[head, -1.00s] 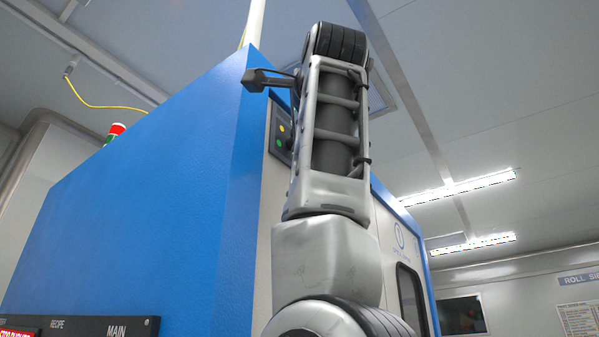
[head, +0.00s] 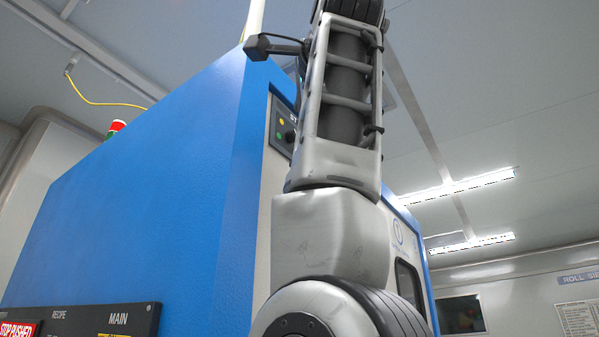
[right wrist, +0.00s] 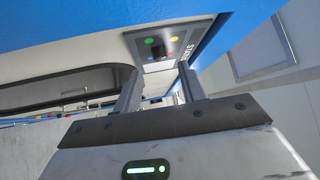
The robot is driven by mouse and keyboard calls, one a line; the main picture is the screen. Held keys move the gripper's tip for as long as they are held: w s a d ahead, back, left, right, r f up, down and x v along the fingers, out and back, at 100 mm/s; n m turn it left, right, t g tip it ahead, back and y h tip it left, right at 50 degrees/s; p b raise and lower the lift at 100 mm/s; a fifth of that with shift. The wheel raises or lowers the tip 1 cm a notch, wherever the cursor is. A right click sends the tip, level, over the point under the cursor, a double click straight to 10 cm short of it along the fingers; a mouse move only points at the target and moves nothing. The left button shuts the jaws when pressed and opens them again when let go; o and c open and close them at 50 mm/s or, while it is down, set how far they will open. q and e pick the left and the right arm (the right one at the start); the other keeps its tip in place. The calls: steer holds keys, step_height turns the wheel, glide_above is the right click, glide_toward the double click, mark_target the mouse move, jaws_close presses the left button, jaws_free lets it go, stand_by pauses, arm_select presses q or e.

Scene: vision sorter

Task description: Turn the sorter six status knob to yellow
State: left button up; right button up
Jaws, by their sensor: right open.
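The status panel (head: 283,123) is a dark plate near the top of the white front of the blue sorter (head: 150,190). In the head view it shows a yellow and a green dot and part of a dark knob (head: 290,136); my right arm hides the rest. In the right wrist view the panel (right wrist: 165,42) carries a dark knob (right wrist: 155,47) among green, yellow and red dots. I cannot tell which colour the knob points at. My right gripper (right wrist: 158,88) is open and empty, its fingers apart below the panel, not touching the knob. My left gripper is not in view.
The sorter's blue upper edge (right wrist: 75,35) runs close to the panel. A black control strip (head: 90,322) is low on the blue side. A wall screen (head: 461,315) is far right. The space right of my arm looks clear.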

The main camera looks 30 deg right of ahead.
steer(key=b+v, duration=0.2)
steer(key=v, duration=0.9)
steer(key=shift+s, duration=0.2)
steer(key=shift+a+f, duration=0.1)
steer(key=shift+f, duration=0.05)
